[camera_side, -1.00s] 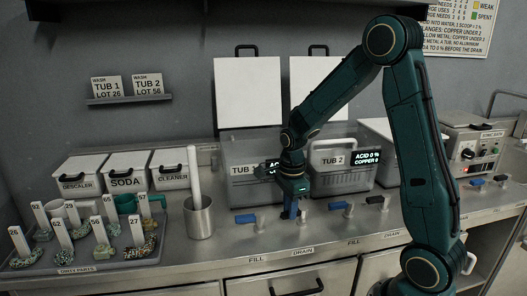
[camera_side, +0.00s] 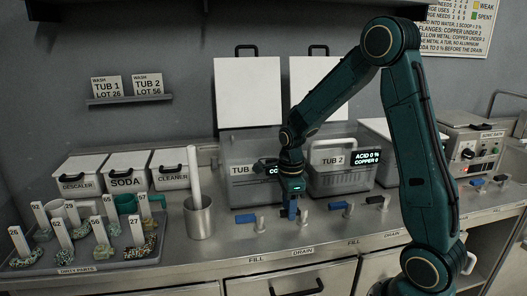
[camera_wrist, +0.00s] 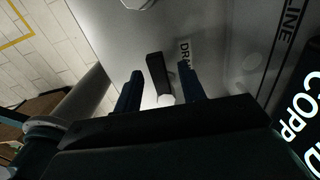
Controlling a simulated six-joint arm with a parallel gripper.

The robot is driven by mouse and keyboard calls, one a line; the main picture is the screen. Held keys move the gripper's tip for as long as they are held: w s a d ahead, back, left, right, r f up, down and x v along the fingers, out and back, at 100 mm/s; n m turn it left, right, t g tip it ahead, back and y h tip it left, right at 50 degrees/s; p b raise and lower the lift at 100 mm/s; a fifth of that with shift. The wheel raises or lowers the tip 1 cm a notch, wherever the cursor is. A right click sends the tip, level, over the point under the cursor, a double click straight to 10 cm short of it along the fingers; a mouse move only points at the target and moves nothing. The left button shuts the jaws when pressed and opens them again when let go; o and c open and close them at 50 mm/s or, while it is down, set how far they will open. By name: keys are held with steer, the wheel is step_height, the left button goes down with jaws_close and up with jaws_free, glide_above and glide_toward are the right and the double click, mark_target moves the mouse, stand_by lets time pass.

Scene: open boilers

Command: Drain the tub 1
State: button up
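Tub 1 (camera_side: 240,190) stands behind the counter valves with its display partly hidden by my arm. My gripper (camera_side: 292,214) points down at the drain valve in front of tub 1, beside its pale stem (camera_side: 304,217). In the wrist view my gripper's two dark blue fingers (camera_wrist: 159,74) are apart. The black drain handle (camera_wrist: 156,72) lies between them, with space on both sides. The letters "DRA" (camera_wrist: 184,50) show beside it. I cannot tell from the side view how the handle is turned. The tub 1 fill valve (camera_side: 245,219) has a blue handle.
Tub 2 (camera_side: 345,182) stands to the right, its display reading acid 0 and copper 0. Its blue fill handle (camera_side: 338,205) and dark drain handle (camera_side: 375,199) are close by. A steel cup (camera_side: 199,220) stands left, beside the dirty parts tray (camera_side: 120,262).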

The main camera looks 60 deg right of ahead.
stand_by(0.3)
step_height(320, 180, up, 14)
stand_by(0.8)
steer(key=shift+f, duration=0.1)
steer(key=s+a+r+n+t, duration=0.2)
steer(key=s+a+n, duration=0.4)
steer(key=n, duration=0.7)
steer(key=s+a+r+n+t, duration=0.1)
steer(key=s+a+n+t, duration=0.2)
steer(key=s+a+n, duration=0.4)
steer(key=s+n, duration=0.3)
steer(key=n, duration=0.4)
steer(key=shift+s+r+t, duration=0.3)
steer(key=shift+r, duration=0.05)
